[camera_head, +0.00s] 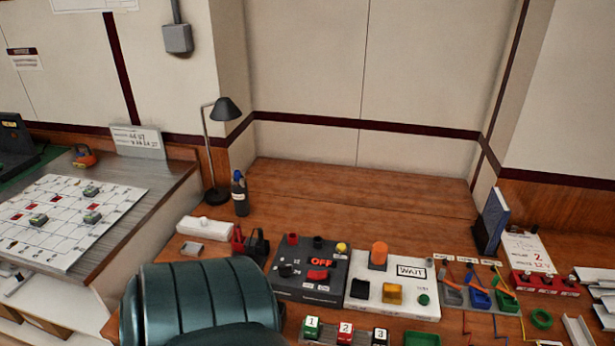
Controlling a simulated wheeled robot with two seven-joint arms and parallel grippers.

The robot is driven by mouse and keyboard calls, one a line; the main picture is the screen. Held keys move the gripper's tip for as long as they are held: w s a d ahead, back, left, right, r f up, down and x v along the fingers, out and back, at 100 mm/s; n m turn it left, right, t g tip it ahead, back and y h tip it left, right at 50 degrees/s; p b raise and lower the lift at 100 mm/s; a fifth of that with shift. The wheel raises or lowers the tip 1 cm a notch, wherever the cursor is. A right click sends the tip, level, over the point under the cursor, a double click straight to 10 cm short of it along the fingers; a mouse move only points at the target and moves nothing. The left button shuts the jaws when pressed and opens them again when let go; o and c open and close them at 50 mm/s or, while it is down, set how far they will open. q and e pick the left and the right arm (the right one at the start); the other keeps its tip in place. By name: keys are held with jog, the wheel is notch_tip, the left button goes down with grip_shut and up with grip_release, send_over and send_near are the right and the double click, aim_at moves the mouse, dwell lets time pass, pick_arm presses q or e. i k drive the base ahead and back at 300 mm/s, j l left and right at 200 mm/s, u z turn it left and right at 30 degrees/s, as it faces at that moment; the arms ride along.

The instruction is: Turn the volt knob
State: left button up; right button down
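A dark grey panel (325,290) lies on the wooden desk in the lower middle of the head view. Its small display (320,262) reads OFF in red. A black knob (286,270) sits on the panel's left side, with tiny markings beside it; I cannot read a volt label, so I cannot be sure that it is the volt knob. A red rocker-like switch (317,275) is right of it. Red, black and yellow terminals (317,242) line the panel's far edge. Neither of my grippers is in view.
A teal ribbed chair back (205,300) stands close in front, left of the panel. A white panel (393,285) marked WAIT adjoins on the right. A black caddy (257,245), bottle (240,193) and lamp (222,110) stand left. The desk's back is clear.

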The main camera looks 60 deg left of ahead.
aim_at(283, 270)
jog(key=u, duration=2.25)
jog(key=i+l, duration=0.4)
